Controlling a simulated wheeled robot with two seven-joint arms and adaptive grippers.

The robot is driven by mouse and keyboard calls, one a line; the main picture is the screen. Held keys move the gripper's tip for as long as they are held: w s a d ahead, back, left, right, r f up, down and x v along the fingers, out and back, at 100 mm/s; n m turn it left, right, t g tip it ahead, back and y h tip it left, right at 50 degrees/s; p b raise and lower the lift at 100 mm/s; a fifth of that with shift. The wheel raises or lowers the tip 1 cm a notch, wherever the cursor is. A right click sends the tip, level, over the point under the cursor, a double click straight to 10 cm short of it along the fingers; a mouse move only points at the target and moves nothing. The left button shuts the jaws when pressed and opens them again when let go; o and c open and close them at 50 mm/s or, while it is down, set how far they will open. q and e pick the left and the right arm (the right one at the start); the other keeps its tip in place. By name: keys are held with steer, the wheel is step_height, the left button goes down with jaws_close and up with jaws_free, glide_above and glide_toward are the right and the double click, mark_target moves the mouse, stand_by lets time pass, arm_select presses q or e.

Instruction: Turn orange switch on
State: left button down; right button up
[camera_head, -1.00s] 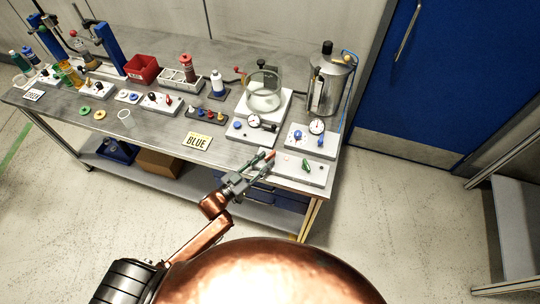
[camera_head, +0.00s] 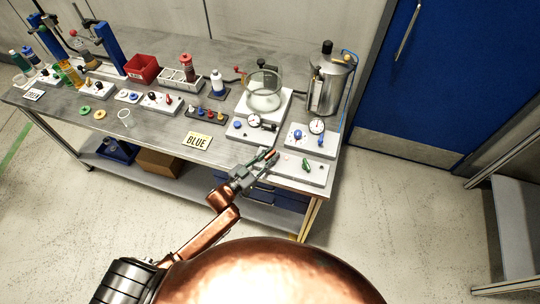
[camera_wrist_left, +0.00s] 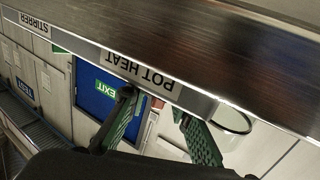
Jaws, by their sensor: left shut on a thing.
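The orange switch (camera_head: 270,154) is a small orange-red piece at the left part of a white panel (camera_head: 318,178) on the near right edge of the table. My left gripper (camera_head: 265,160) reaches it from the front left, its fingers around it and shut on it. In the left wrist view the green-padded fingers (camera_wrist_left: 160,118) stand apart below an upside-down "POT HEAT" label (camera_wrist_left: 137,68); the switch itself is not clear there. The switch's exact angle is too small to tell. My right gripper is not in view.
A green switch (camera_head: 306,165) stands on the same panel, just right of my gripper. Behind are a panel with a gauge and blue knob (camera_head: 298,135), a metal pot (camera_head: 329,82) and a glass vessel (camera_head: 263,94). A "BLUE" card (camera_head: 197,141) lies to the left.

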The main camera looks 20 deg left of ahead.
arm_select(q)
steer(key=shift+r+m+g+h+p, duration=0.1)
steer(key=shift+m+g+h+p, duration=0.4)
steer(key=shift+h, duration=0.3)
steer(key=shift+m+g+h, duration=0.3)
steer(key=shift+m, duration=0.1)
steer(key=c, duration=2)
jaws_free()
steer(key=shift+a, duration=0.1)
steer(key=v, duration=1.2)
